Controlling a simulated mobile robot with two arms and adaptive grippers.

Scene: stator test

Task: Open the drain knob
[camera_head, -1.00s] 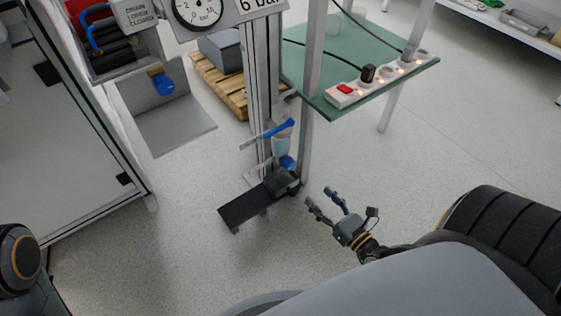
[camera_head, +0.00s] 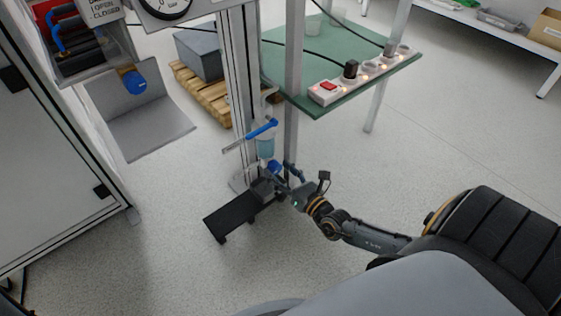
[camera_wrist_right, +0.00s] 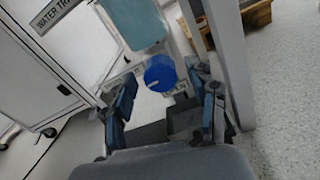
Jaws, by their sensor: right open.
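The blue drain knob (camera_wrist_right: 161,73) sits at the bottom of the clear water trap bowl (camera_wrist_right: 135,22), on the post. In the wrist view it lies between and just beyond the open fingers of my right gripper (camera_wrist_right: 165,100). No contact shows there. In the head view the knob (camera_head: 274,167) shows below the bowl (camera_head: 265,147), partly hidden by my right gripper (camera_head: 287,178), which reaches in from the right. My left gripper is outside the frames.
A blue lever (camera_head: 262,130) is above the bowl. Floor at the right is clear.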

